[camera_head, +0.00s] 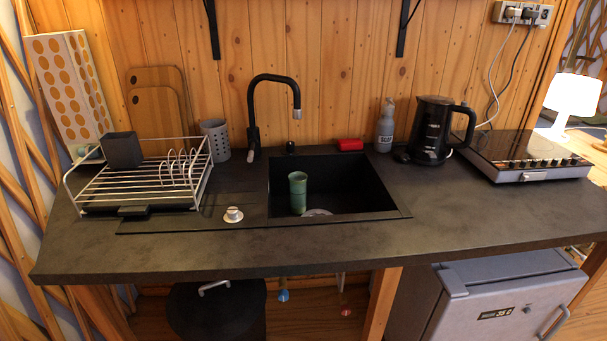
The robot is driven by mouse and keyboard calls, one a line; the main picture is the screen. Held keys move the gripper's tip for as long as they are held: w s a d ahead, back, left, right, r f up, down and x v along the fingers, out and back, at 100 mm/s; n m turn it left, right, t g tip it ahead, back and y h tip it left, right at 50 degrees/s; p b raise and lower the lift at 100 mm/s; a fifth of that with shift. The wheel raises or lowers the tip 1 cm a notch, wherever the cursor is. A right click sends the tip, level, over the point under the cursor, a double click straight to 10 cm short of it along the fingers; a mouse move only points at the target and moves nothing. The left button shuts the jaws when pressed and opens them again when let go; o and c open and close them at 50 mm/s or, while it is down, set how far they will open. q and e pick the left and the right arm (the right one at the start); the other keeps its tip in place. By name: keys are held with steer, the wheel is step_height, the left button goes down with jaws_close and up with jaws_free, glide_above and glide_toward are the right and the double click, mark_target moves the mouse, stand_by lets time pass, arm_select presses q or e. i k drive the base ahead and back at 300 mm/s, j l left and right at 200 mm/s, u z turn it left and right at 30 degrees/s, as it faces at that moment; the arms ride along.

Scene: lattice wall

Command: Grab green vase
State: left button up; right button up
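The green vase (298,193) stands upright in the left part of the black sink (390,211), near the drain. It is a tall, narrow cylinder, and its upper part shows above the basin floor. Neither of my grippers shows in the head view, and nothing touches the vase.
A black faucet (252,110) rises behind the sink. A dish rack (140,187) and a small white cup (233,213) are to the left. A bottle (385,128), a black kettle (430,130) and a hob (525,160) are to the right. The front counter (300,258) strip is clear.

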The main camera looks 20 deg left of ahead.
mark_target(297, 180)
steer(key=i+j+z, duration=0.15)
steer(key=j+z, duration=0.15)
steer(key=z, duration=0.15)
steer(key=i+j+z, duration=0.15)
steer(key=j+z, duration=0.3)
steer(key=l, duration=0.1)
